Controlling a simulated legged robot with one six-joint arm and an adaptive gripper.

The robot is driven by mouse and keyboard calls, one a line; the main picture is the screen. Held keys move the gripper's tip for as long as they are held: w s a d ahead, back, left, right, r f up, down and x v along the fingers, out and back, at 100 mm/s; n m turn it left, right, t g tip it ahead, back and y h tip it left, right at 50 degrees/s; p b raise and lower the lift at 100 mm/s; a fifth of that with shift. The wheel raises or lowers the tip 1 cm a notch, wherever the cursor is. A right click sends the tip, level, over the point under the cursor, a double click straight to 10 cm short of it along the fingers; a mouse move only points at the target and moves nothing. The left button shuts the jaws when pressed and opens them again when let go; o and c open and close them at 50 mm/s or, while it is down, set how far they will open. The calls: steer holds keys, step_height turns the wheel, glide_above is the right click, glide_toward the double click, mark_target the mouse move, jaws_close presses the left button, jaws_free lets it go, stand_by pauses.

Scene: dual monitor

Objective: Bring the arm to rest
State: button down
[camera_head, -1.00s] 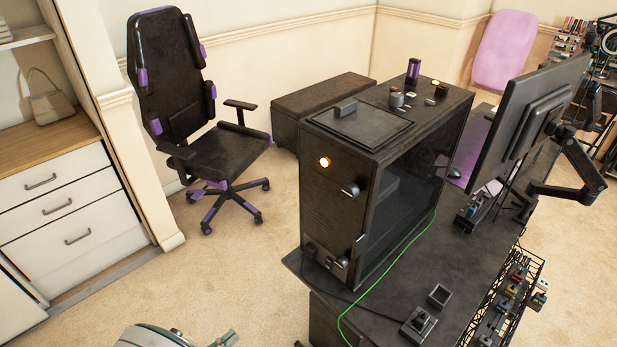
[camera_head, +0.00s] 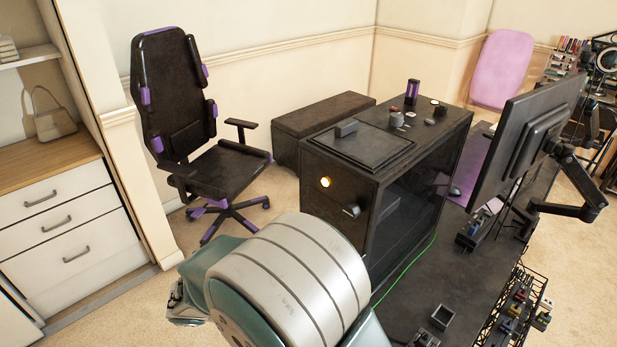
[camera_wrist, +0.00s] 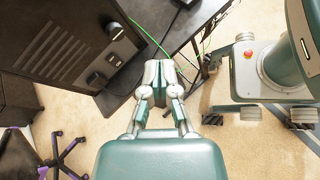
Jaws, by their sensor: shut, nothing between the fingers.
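My gripper (camera_wrist: 159,72) shows in the middle of the wrist view, its two fingers together with nothing between them. Beyond the fingertips lie the edge of the dark desk and carpet; the fingers appear apart from both. In the head view my arm's large pale, ribbed joint fills the lower middle, with a small grey part of the arm at its left. The fingers cannot be made out there. The arm hides the lower front of the black computer case (camera_head: 338,200) and part of the desk (camera_head: 440,265).
The monitor (camera_head: 528,135) stands on a jointed mount at the right. A black chair (camera_head: 215,165) is behind my arm at the left. A green cable (camera_head: 408,268) runs along the desk. The case (camera_wrist: 75,40) is at upper left in the wrist view.

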steer(key=s+d+r+m+t+y, duration=0.1)
steer(key=s+d+r+m+y, duration=0.4)
steer(key=d+r+m, duration=0.3)
steer(key=s+d+r+m+t+y, duration=0.1)
steer(key=s+d+r+m+y, duration=0.4)
steer(key=d, duration=0.6)
step_height(320, 180, up, 3)
steer(key=m+y, duration=0.2)
steer(key=m, duration=0.2)
steer(key=shift+d+t, duration=0.25)
steer(key=shift+t, duration=0.15)
steer(key=shift+d+r, duration=0.1)
